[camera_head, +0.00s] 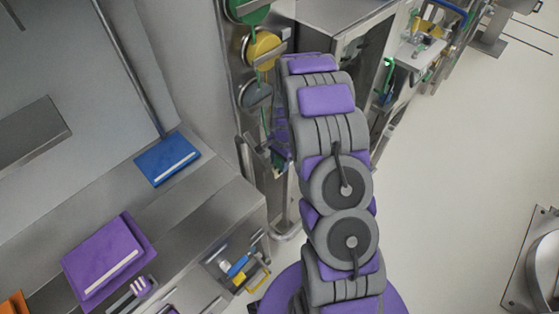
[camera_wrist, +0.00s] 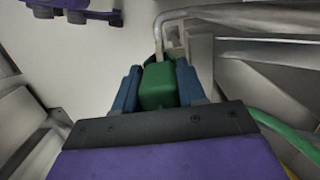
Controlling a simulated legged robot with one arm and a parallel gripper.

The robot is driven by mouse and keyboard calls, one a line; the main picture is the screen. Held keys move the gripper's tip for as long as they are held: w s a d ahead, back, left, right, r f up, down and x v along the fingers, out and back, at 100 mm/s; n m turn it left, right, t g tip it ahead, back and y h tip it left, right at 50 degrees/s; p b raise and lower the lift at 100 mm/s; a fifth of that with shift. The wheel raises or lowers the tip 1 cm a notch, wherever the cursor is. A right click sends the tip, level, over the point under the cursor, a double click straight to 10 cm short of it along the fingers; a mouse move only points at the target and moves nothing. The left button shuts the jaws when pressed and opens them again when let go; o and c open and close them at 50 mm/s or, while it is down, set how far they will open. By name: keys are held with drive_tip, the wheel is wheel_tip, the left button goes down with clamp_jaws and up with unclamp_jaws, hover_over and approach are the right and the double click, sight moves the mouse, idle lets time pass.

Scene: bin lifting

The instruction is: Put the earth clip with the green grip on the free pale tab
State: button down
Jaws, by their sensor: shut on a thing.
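The earth clip's green grip (camera_wrist: 158,86) sits between the two blue fingers of my gripper (camera_wrist: 158,84) in the wrist view. The fingers are shut on it, one on each side. The clip's front end points away from me towards a bent metal rail (camera_wrist: 200,13), and I cannot tell whether it touches anything. A green cable (camera_wrist: 285,132) runs down at the right of the wrist view. I cannot make out the free pale tab in either view. In the head view my arm hides my gripper and the clip.
In the head view, green (camera_head: 248,10), yellow (camera_head: 263,50) and grey (camera_head: 256,93) reels line a metal panel left of my arm. A metal cabinet (camera_head: 335,30) stands behind it. A steel bench (camera_head: 195,210) is at the left.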

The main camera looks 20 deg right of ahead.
drive_tip(key=shift+s+a+f, duration=0.1)
drive_tip(key=shift+f, duration=0.2)
idle(0.4)
drive_tip(key=c, duration=0.6)
unclamp_jaws()
drive_tip(key=shift+o, duration=0.2)
drive_tip(key=shift+r, duration=0.1)
drive_tip(key=shift+w+r, duration=0.1)
drive_tip(key=shift+w, duration=0.1)
wheel_tip(320, 180, up, 17)
drive_tip(key=d+p, duration=0.2)
drive_tip(key=shift+w, duration=0.25)
